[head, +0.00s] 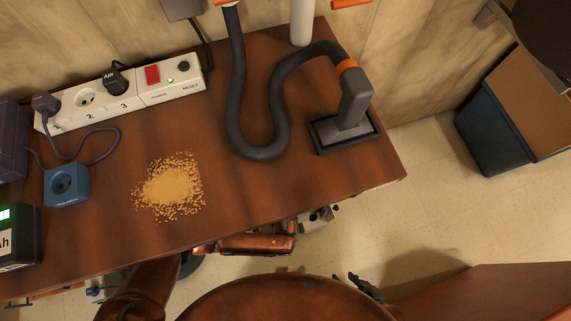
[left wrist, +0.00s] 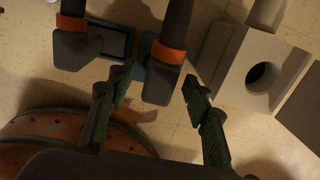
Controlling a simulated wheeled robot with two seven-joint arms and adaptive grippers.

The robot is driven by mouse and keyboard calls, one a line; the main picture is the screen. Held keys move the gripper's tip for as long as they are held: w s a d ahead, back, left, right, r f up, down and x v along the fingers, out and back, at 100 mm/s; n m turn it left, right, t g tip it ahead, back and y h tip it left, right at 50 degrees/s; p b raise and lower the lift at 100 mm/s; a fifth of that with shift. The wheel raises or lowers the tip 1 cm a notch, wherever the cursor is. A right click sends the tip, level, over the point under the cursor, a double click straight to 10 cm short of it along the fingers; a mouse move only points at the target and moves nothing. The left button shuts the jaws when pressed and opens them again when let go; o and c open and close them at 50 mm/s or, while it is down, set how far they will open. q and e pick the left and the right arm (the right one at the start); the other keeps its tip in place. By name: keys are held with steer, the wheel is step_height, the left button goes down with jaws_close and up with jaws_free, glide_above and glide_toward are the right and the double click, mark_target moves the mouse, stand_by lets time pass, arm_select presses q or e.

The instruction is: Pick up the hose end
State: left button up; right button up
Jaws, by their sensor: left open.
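The hose end is a grey nozzle (head: 352,101) with an orange collar. In the head view it stands upright in a dark square holder (head: 323,139) near the table's right end, with no gripper on it. A black hose (head: 236,75) loops from it to the wall. My left gripper (left wrist: 158,77) is open in the left wrist view, low over the floor. Beyond its fingers are two dark nozzle-like pieces with orange collars (left wrist: 168,53); I cannot tell whether either is the hose end. My right gripper (head: 365,287) is small and dark beside my base; its jaws are unclear.
Crumbs (head: 169,187) lie in a pile on the brown table (head: 225,205). A white power strip (head: 122,98), a blue socket box (head: 66,183) and a dark charger (head: 18,237) stand at the left. A blue bin (head: 497,130) stands on the floor at the right.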

arm_select(q)
steer(key=shift+c, duration=0.4)
jaws_close()
steer(key=shift+r, duration=0.1)
